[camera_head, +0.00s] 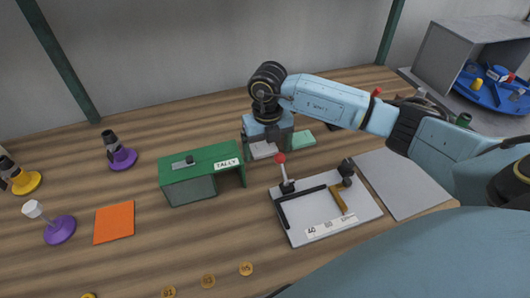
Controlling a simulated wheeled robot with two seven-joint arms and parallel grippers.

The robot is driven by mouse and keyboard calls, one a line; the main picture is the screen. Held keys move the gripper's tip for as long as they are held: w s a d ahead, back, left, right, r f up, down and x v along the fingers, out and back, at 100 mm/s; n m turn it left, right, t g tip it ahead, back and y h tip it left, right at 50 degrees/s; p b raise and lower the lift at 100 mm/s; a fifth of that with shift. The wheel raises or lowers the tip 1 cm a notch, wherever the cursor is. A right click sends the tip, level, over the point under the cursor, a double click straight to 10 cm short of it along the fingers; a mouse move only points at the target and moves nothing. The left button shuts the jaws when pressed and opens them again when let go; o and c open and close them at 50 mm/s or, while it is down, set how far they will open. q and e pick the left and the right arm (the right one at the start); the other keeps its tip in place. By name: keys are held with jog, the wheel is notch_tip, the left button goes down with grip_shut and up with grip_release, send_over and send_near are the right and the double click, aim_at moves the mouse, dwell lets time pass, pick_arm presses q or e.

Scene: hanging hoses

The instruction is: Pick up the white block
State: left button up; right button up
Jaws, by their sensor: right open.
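A white block (262,150) lies on the wooden table (85,205) near its middle, just right of the green box. My right gripper (266,143) reaches in from the right and points down at the block, with its fingers open around or just above it. The gripper hides part of the block, and I cannot tell whether the fingers touch it. My left gripper is out of view.
A green box labelled TALLY (195,187) stands close on the left. A mint-green block (302,140) lies right of the gripper. A white board with a red-knobbed lever (310,231) lies in front. An orange square (114,222) and purple-based stands are left.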

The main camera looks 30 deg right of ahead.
jog(key=shift+a, duration=0.1)
jog(key=shift+f, duration=0.15)
jog(key=c, duration=1.1)
jog(key=shift+o, duration=0.2)
